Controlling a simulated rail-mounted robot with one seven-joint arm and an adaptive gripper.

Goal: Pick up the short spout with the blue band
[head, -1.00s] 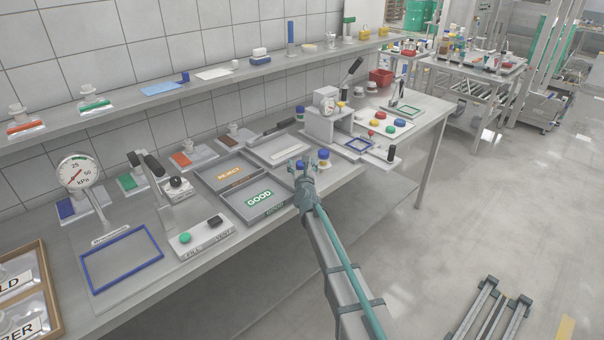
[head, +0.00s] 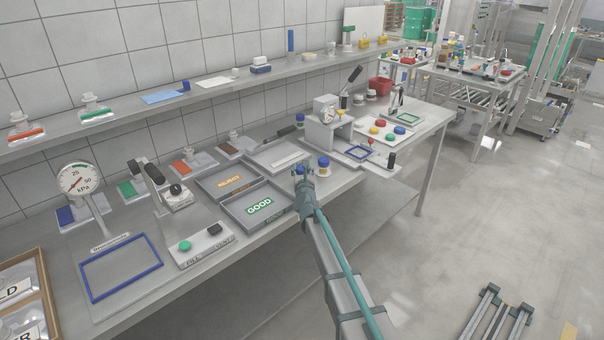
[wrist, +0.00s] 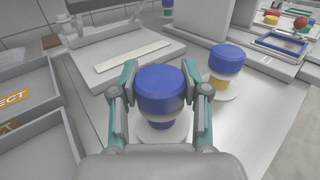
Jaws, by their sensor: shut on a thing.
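The short spout with the blue band (wrist: 161,86) has a broad blue cap, a pale middle and blue lower down. It stands upright between the fingers of my gripper (wrist: 160,98) in the wrist view. The fingers are shut on it from both sides. A white round disc shows beneath it; I cannot tell whether it is clear of the bench. In the head view my gripper (head: 305,176) is at the bench's front edge, right of the GOOD tray, and mostly hides the spout. A similar spout with a yellow band (wrist: 226,63) stands on a white disc close by to the right.
The GOOD tray (head: 283,222) and REJECT tray (head: 203,190) lie left of my gripper. A grey press (head: 317,135) with a gauge stands back right.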

